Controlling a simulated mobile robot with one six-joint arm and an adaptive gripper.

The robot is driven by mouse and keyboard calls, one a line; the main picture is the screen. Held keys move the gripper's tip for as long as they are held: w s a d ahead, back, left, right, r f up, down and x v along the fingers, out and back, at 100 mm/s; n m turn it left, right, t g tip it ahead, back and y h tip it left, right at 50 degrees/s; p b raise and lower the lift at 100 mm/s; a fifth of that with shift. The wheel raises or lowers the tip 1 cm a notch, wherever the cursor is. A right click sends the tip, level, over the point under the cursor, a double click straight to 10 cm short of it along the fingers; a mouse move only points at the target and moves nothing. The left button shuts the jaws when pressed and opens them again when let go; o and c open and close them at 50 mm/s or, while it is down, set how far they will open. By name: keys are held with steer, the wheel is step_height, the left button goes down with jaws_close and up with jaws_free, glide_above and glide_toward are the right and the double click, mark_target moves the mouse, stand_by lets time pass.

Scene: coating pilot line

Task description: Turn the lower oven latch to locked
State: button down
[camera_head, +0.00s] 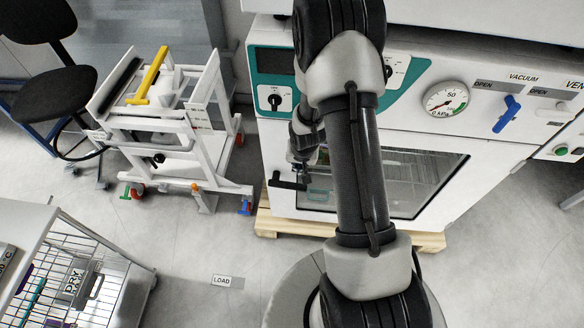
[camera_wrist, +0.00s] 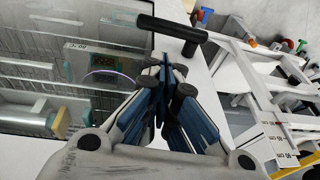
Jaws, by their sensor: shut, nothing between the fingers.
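The lower oven latch (camera_head: 288,185) is a black bar handle at the left edge of the oven door. It lies nearly level, with its long end reaching right over the door edge in the head view. In the wrist view the latch (camera_wrist: 170,27) is at the top, just beyond the fingertips, its bar reaching left over the glass from a short post. My gripper (camera_wrist: 163,72) is shut and empty, apart from the latch as far as I can tell. In the head view my gripper (camera_head: 300,165) is just above the latch, partly hidden by my arm.
The oven door glass (camera_head: 400,180) shows racks inside. Above are a pressure gauge (camera_head: 446,98) and a blue vacuum handle (camera_head: 507,114). A white wheeled frame (camera_head: 190,165) stands left of the oven. A wire-basket cart (camera_head: 75,275) is at lower left.

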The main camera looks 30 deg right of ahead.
mark_target(296, 185)
steer(key=b+x, duration=0.2)
steer(key=x, duration=0.5)
steer(key=b+x, duration=0.3)
steer(key=x, duration=0.5)
steer(key=shift+s+f+b, duration=0.15)
steer(key=shift+s+b, duration=0.05)
steer(key=shift+b, duration=0.1)
steer(key=shift+d+p, duration=0.25)
steer(key=shift+p, duration=0.65)
